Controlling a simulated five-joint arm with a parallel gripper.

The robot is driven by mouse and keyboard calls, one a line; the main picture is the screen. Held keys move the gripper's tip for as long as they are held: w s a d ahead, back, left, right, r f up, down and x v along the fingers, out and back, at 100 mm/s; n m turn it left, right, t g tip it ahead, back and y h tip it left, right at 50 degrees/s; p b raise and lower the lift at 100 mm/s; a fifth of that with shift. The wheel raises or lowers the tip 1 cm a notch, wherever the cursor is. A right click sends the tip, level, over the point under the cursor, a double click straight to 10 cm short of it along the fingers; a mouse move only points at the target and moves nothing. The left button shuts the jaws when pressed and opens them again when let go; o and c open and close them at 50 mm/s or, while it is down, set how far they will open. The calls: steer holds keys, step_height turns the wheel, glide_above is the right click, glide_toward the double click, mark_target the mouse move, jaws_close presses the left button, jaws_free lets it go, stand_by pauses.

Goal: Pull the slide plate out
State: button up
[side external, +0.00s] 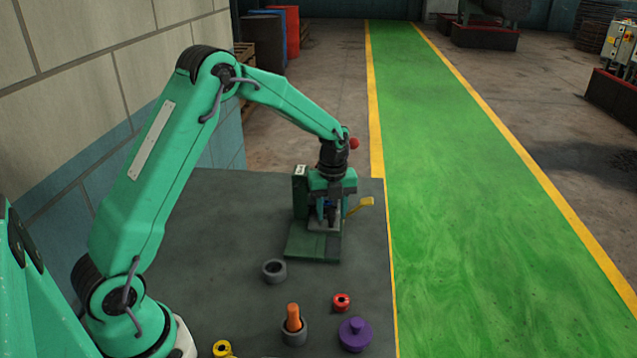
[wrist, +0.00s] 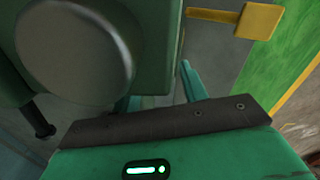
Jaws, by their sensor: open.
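A green fixture (side external: 301,188) stands on a flat green base (side external: 305,247) at the table's far right. A yellow tab (side external: 366,202) on a thin stem sticks out to its right; the tab also shows at the top right of the wrist view (wrist: 259,21). I cannot tell for sure which part is the slide plate. My gripper (side external: 331,217) points down at the fixture, left of the tab. In the wrist view my gripper (wrist: 158,88) is open, its fingers partly hidden by a green block with a round grey face (wrist: 75,50). Whether they touch anything is unclear.
On the dark table (side external: 215,235) nearer the camera are a grey ring (side external: 274,270), a grey cup with an orange peg (side external: 293,318), a red ring (side external: 341,302), a purple knobbed disc (side external: 355,334) and a yellow ring (side external: 222,348). The table's right edge lies close beyond the tab.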

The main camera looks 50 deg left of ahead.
jaws_close()
steer(key=s+d, duration=0.6)
steer(key=shift+s+d, duration=0.35)
steer(key=shift+d, duration=0.05)
jaws_free()
steer(key=shift+r, duration=0.1)
step_height(320, 180, up, 8)
stand_by(0.7)
